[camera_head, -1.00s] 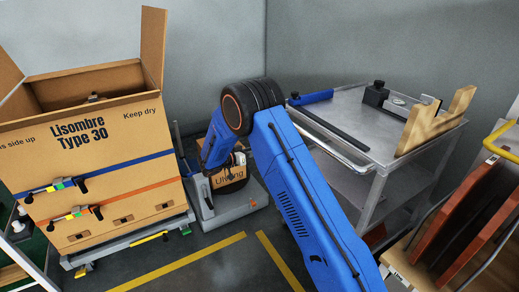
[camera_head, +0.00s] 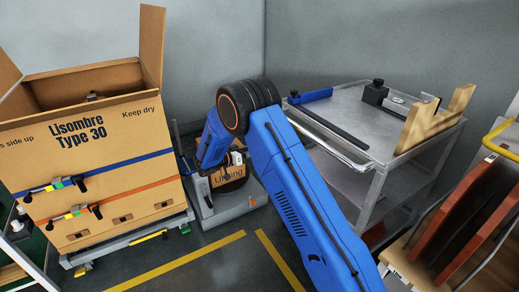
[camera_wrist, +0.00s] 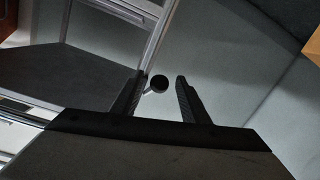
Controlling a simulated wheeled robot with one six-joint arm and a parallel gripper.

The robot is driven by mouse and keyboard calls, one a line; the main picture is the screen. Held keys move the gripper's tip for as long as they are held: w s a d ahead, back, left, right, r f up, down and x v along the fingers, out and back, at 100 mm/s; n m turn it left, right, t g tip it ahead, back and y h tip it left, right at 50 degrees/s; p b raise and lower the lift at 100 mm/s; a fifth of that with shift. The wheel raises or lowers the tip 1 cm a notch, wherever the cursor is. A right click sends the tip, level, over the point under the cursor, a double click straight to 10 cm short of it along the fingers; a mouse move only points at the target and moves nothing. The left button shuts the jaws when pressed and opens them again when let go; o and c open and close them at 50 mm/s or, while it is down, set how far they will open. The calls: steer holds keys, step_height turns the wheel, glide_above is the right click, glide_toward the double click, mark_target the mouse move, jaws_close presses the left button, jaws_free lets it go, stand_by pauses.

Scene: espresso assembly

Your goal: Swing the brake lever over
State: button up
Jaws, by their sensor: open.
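In the wrist view my gripper (camera_wrist: 160,79) is open, with its two dark fingers apart. A small round black knob (camera_wrist: 159,83) on a short pale stem shows between the fingertips, nearer the left finger; it looks like the end of the brake lever. I cannot tell whether it is between the fingers or beyond them, and no grip on it shows. The rest of the lever is hidden. In the head view my blue arm reaches down beside the metal cart (camera_head: 350,108), and the fingers and the knob cannot be made out there.
A large open cardboard box (camera_head: 100,165) stands on a low wheeled base at left. A smaller box marked Lining (camera_head: 228,177) sits on a grey platform (camera_head: 215,213) behind my wrist. A wooden bracket (camera_head: 432,122) stands on the cart. Yellow-lined floor is clear in front.

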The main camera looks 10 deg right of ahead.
steer(key=v, duration=1.5)
steer(key=shift+a, duration=0.35)
steer(key=shift+s, duration=0.1)
steer(key=s+d+r+n+g+y, duration=0.2)
steer(key=s+d+r+g+y, duration=0.1)
steer(key=s+d+r, duration=0.65)
steer(key=s+d+r+n+g+y, duration=0.2)
steer(key=s+d+r+g+y, duration=0.15)
steer(key=s+d+r, duration=0.55)
steer(key=s+d+n+t+y, duration=0.2)
steer(key=s+n+y, duration=0.1)
steer(key=s, duration=1.2)
steer(key=s+d+f+n+t+y, duration=0.1)
steer(key=s+d+n+t+y, duration=0.2)
steer(key=s, duration=1.3)
steer(key=y, duration=0.3)
steer(key=shift+s+n, duration=0.2)
steer(key=shift+n, duration=0.1)
